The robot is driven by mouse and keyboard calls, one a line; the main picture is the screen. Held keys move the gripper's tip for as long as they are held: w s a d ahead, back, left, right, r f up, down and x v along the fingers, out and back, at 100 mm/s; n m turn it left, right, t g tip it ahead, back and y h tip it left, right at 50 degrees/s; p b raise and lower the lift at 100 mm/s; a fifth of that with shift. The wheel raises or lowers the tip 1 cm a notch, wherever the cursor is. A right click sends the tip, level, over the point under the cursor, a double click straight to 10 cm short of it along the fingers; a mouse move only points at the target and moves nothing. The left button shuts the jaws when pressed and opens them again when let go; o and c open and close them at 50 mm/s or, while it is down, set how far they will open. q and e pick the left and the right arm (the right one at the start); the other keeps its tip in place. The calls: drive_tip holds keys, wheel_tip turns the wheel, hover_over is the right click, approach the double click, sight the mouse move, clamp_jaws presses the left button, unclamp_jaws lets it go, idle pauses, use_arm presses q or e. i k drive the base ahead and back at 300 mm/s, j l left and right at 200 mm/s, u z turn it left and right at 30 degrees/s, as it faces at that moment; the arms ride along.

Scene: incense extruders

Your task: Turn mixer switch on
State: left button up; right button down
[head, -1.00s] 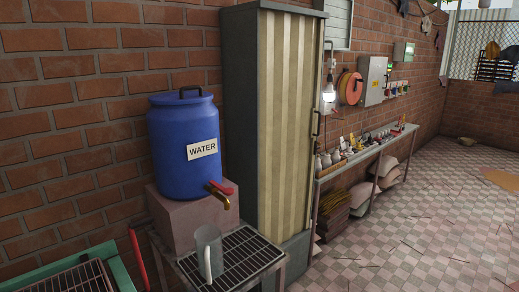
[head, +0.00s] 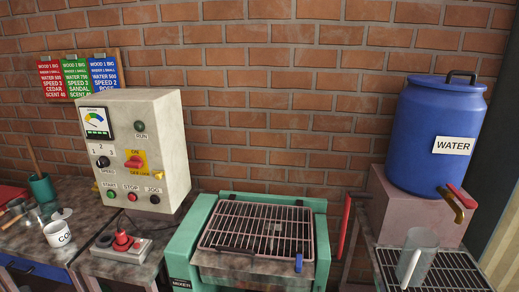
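A cream control box (head: 140,145) stands on the bench at the left, against the brick wall. On its front is a red rotary switch (head: 134,162) on a yellow plate marked ON at the top; its exact position is too small to tell. The box also carries a gauge, a RUN lamp, a SPEED knob (head: 103,162) and START, STOP and JOG buttons along the bottom. To the right, the green mixer (head: 190,240) has a barred grate (head: 258,228) on top and a small blue lever (head: 298,262) at its front right. Neither of my grippers is in view.
A small box with a red knob (head: 122,241) sits in front of the control box. A white cup (head: 57,234) and a green mortar (head: 42,188) are at left. A blue water barrel (head: 435,135) and a clear jug (head: 416,257) are at right. Recipe cards (head: 78,78) hang above.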

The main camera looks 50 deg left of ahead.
sight(135, 161)
drive_tip(key=u, duration=2.5)
